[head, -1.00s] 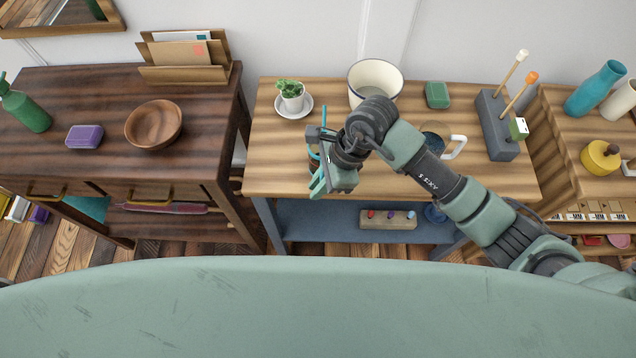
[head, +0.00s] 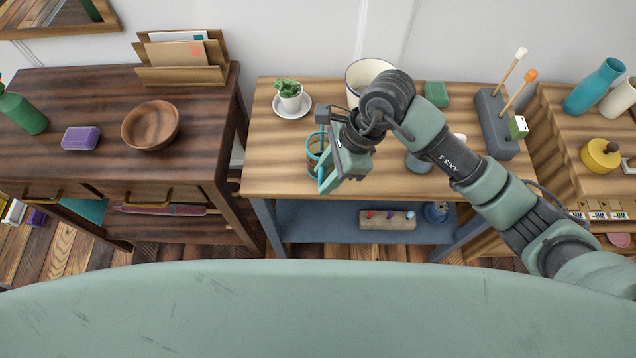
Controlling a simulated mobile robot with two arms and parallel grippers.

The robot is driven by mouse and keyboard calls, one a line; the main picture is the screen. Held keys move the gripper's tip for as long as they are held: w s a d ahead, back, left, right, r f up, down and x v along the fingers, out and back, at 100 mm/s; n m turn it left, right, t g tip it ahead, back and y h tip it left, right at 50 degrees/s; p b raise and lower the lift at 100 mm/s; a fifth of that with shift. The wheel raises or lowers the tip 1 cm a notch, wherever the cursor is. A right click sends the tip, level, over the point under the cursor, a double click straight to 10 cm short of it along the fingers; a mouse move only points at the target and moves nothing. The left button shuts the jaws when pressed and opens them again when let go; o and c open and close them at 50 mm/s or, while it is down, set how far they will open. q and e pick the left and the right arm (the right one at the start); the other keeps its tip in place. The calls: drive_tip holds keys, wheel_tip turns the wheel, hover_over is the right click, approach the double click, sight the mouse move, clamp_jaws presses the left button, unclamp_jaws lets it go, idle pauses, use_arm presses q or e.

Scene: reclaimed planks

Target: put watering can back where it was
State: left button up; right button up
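My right gripper (head: 327,180) points down over the front of the middle table (head: 275,178). A small brownish vessel with teal bands (head: 318,145) stands on this table, right beside the gripper and partly behind it. I cannot tell whether they touch or whether the fingers are open. A blue-grey vessel (head: 418,164) stands further right on the same table, mostly hidden by my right arm. I cannot tell for sure which of these is the watering can. My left gripper is out of view.
A potted plant on a saucer (head: 291,97), a white pot (head: 366,73), a green block (head: 436,93) and a grey holder with sticks (head: 494,128) stand on the middle table. A dark desk (head: 90,105) with a wooden bowl (head: 150,125) is on the left.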

drive_tip(key=v, duration=0.7)
drive_tip(key=shift+b, duration=0.45)
